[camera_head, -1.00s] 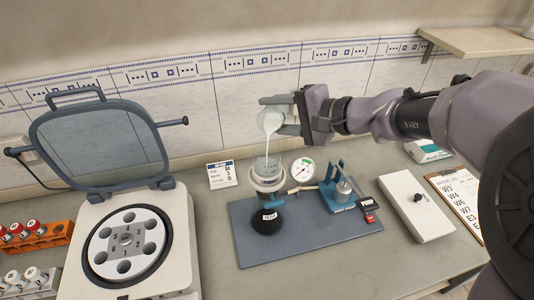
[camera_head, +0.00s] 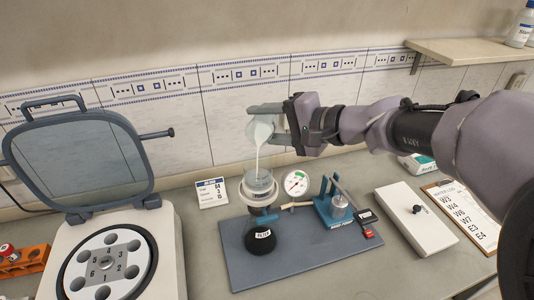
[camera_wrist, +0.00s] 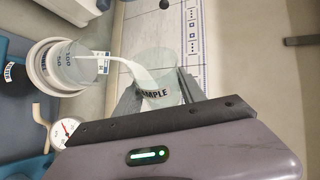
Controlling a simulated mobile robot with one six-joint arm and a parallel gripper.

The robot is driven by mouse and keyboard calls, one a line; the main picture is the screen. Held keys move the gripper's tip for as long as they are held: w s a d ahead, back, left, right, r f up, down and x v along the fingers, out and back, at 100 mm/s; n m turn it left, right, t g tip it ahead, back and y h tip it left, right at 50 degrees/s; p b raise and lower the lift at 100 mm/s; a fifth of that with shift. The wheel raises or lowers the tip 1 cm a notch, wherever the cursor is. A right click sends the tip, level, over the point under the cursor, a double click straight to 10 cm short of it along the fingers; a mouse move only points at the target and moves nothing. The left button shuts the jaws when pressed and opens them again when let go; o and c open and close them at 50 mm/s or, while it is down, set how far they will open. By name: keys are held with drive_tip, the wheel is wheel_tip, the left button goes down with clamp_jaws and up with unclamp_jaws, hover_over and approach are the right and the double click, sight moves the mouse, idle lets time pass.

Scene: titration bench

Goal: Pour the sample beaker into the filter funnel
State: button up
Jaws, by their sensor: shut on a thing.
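My gripper (camera_head: 284,124) is shut on the sample beaker (camera_head: 262,133) and holds it tilted above the filter funnel (camera_head: 260,188). A white stream runs from the beaker's lip down into the funnel. In the wrist view, the beaker (camera_wrist: 160,72) shows part of its "SAMPLE" label between the gripper's fingers (camera_wrist: 160,98), and the stream reaches the clear, graduated funnel cup (camera_wrist: 78,66). The funnel sits on a dark flask labelled "FILTER" (camera_head: 262,240). The liquid level inside the funnel is hard to tell.
A blue-grey mat (camera_head: 310,262) holds the flask, a round gauge (camera_head: 296,183) and a blue hand pump (camera_head: 338,208). An open centrifuge (camera_head: 160,250) stands at left. A white device (camera_head: 415,218) and a clipboard (camera_head: 462,210) lie at right. A small card (camera_head: 211,193) stands behind the mat.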

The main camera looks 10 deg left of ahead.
drive_tip(key=shift+s+f+n+t+b, duration=0.15)
drive_tip(key=shift+f+n+t+b, duration=0.25)
drive_tip(key=shift+b, duration=2.05)
drive_tip(key=shift+s+r+n+b, duration=0.15)
drive_tip(key=shift+r+n+b, duration=0.2)
drive_tip(key=shift+b, duration=1.05)
drive_tip(key=shift+s+f+n+t+y+b, duration=0.1)
drive_tip(key=shift+n+t+y+b, duration=0.2)
drive_tip(key=shift+b, duration=0.35)
